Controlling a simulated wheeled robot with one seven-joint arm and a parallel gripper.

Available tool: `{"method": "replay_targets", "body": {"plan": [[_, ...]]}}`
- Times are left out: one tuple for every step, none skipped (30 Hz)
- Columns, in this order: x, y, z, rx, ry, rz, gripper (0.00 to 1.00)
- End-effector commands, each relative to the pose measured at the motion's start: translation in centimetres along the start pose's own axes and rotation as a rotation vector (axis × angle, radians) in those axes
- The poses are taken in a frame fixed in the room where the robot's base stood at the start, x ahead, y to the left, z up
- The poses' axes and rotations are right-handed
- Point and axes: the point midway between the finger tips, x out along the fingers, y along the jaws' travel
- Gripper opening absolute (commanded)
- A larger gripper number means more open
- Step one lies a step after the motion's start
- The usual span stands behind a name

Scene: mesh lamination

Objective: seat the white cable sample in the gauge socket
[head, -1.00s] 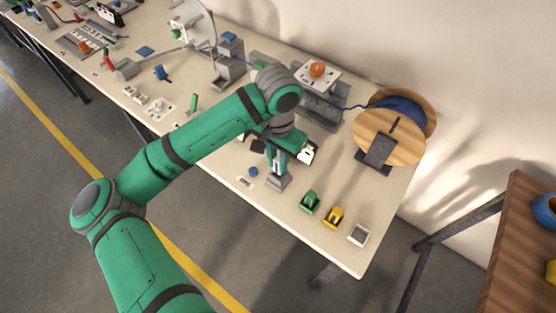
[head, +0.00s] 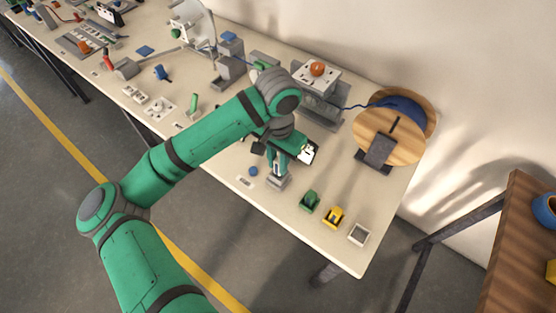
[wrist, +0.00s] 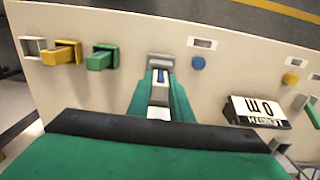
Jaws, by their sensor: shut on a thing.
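My gripper (head: 278,168) is at the front of the bench, directly over a grey block, the gauge socket (head: 278,184). In the wrist view its green fingers (wrist: 160,92) are shut on a small white piece with a blue strip, the white cable sample (wrist: 160,94). The gauge socket (wrist: 160,61) shows just beyond the fingertips, its opening lined up with the sample. The sample's far end meets or overlaps the socket's opening in the picture. I cannot tell how deep it sits, as the fingers hide part of it.
A blue button (head: 253,171) and a label plate (head: 245,182) lie left of the socket. A black-and-white marked box (wrist: 257,111) and a wooden cable reel (head: 392,135) stand behind.

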Motion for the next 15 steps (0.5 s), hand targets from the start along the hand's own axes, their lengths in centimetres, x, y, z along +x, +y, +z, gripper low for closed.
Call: {"method": "replay_targets", "body": {"plan": [[0.1,0.0,0.0,0.0,0.0,0.0,0.0],[0.2,0.0,0.0,0.0,0.0,0.0,0.0],[0.3,0.0,0.0,0.0,0.0,0.0,0.0],[0.3,0.0,0.0,0.0,0.0,0.0,0.0],[0.4,0.0,0.0,0.0,0.0,0.0,0.0],[0.5,0.0,0.0,0.0,0.0,-0.001,0.0],[0.5,0.0,0.0,0.0,0.0,-0.001,0.0],[0.6,0.0,0.0,0.0,0.0,-0.001,0.0],[0.7,0.0,0.0,0.0,0.0,-0.001,0.0],[0.8,0.0,0.0,0.0,0.0,-0.001,0.0],[0.8,0.0,0.0,0.0,0.0,-0.001,0.0],[0.9,0.0,0.0,0.0,0.0,-0.001,0.0],[1.0,0.0,0.0,0.0,0.0,0.0,0.0],[1.0,0.0,0.0,0.0,-0.001,0.0,0.0],[1.1,0.0,0.0,0.0,-0.001,0.0,0.0]]}}
